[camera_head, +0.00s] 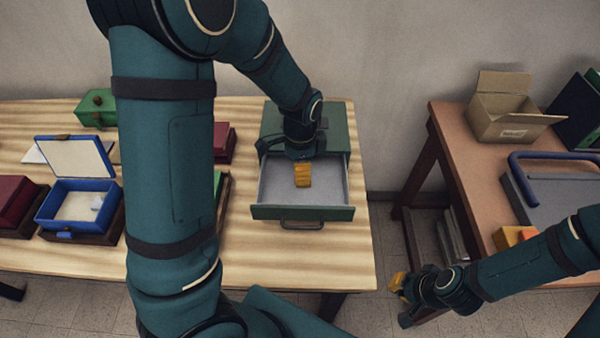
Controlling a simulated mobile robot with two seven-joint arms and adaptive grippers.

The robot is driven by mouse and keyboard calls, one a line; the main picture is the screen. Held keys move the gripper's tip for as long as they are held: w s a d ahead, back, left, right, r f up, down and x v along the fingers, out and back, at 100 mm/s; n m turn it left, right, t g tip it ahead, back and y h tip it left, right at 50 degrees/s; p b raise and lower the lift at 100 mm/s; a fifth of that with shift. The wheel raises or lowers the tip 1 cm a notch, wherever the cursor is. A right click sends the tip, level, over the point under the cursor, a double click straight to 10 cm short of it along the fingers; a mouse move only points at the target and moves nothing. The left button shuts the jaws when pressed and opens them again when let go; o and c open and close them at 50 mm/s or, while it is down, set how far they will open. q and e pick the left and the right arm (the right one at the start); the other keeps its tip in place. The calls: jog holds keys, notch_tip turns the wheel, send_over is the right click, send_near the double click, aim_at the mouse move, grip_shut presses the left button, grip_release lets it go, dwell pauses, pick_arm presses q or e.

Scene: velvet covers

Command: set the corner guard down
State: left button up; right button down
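I cannot pick out a corner guard with certainty. My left gripper (303,182) points down inside the open drawer (272,187) of the green cabinet (338,120). Its yellow fingers look close together, and nothing shows clearly between them. My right gripper (398,285) is low in front of the brown table (455,150), over the floor. Its yellow fingers are seen small and from the side, so their opening and any held thing cannot be made out.
Dark red boxes (14,200) and a green box (95,108) stand on the striped wooden table (330,262). My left arm hides its middle. The brown table holds an open carton (505,125), a grey case (550,190) and an orange block (512,237).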

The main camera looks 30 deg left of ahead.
pick_arm(q)
notch_tip(320, 180, up, 8)
jog(key=p, duration=0.1)
dwell(0.6)
